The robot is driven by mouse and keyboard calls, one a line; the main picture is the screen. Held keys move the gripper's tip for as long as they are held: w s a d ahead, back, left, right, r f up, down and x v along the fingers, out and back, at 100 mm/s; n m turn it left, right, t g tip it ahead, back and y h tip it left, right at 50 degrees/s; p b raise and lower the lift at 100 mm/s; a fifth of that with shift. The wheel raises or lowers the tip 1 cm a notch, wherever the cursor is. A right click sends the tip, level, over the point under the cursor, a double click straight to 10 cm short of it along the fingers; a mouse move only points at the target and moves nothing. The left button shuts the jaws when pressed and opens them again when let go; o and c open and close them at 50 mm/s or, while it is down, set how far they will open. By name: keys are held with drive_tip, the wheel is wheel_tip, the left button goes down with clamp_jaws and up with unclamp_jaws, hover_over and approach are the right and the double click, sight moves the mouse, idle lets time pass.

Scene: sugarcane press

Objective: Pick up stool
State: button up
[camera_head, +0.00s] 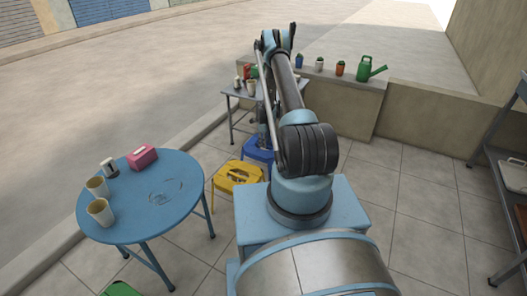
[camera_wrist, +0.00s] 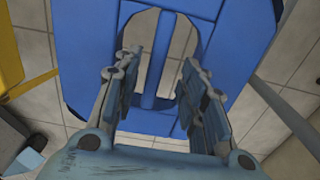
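A blue stool (camera_head: 258,153) stands on the tiles behind my arm, partly hidden by it. In the wrist view the blue stool's seat (camera_wrist: 85,45) fills the middle, with an opening split by a narrow bar. My gripper (camera_wrist: 162,75) is open over the seat, one finger on each side of the bar in the picture. I cannot tell whether the fingers reach into the opening or touch the stool. A yellow stool (camera_head: 236,177) stands close by, at the left edge of the wrist view (camera_wrist: 8,50). Part of a green stool (camera_head: 122,289) shows at the bottom.
A round blue table (camera_head: 165,200) with cups and a pink box (camera_head: 142,157) stands at the left. A small grey table (camera_head: 240,93) is behind the stools, before a low wall (camera_head: 345,105) with watering can (camera_head: 371,69) and containers.

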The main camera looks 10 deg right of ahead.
drive_tip(key=shift+s+a+f, duration=0.1)
drive_tip(key=shift+a+f, duration=0.05)
drive_tip(key=shift+f, duration=1.75)
clamp_jaws()
drive_tip(key=shift+r, duration=0.15)
wheel_tip(320, 180, up, 31)
idle(0.9)
